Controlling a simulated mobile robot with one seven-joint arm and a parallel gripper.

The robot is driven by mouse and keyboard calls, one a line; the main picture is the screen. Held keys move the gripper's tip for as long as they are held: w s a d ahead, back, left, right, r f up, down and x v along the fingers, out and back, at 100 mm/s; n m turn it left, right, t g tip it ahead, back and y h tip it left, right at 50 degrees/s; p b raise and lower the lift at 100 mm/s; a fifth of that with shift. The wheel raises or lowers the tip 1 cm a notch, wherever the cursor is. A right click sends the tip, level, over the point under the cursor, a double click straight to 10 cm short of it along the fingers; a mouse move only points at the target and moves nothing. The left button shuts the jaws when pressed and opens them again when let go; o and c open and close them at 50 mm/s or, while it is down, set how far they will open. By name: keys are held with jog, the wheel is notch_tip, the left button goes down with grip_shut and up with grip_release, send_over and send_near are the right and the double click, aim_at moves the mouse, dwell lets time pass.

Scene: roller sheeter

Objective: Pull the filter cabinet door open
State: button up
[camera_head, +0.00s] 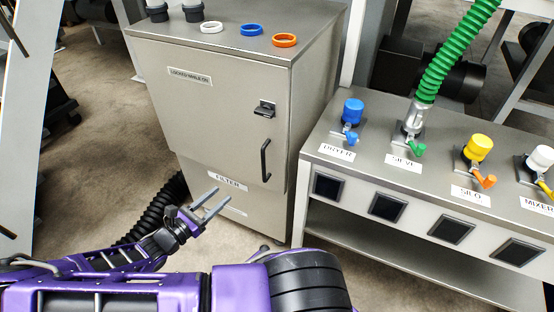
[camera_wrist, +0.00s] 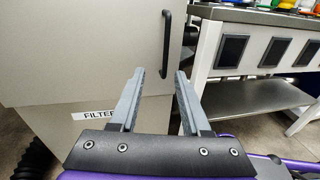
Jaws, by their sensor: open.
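The filter cabinet (camera_head: 221,110) is a grey metal box with a flat front door (camera_head: 205,105). The door looks closed. A black vertical bar handle (camera_head: 265,160) is on the door's right side, below a small black latch (camera_head: 264,109). The handle also shows at the upper middle of the wrist view (camera_wrist: 166,45). My gripper (camera_head: 222,200) is open and empty, low in front of the cabinet, left of and below the handle. In the wrist view the two grey fingers (camera_wrist: 159,74) point toward the cabinet, with the handle beyond their tips and apart from them.
A steel bench (camera_head: 420,180) with coloured valves and a green hose (camera_head: 449,50) stands right of the cabinet. Blue, orange and white rings (camera_head: 251,30) lie on the cabinet top. A black corrugated hose (camera_head: 160,208) runs at the cabinet's lower left. Floor at left is clear.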

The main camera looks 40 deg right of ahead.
jog(key=s+d, duration=0.1)
jog(key=d, duration=0.1)
jog(key=b, duration=0.1)
send_over(264, 179)
jog(key=shift+w+d+f+n+h, duration=0.1)
jog(key=shift+w+d+n+h, duration=0.1)
jog(key=shift+d+n+h, duration=0.1)
jog(key=shift+a, duration=0.1)
grip_shut()
dwell(1.3)
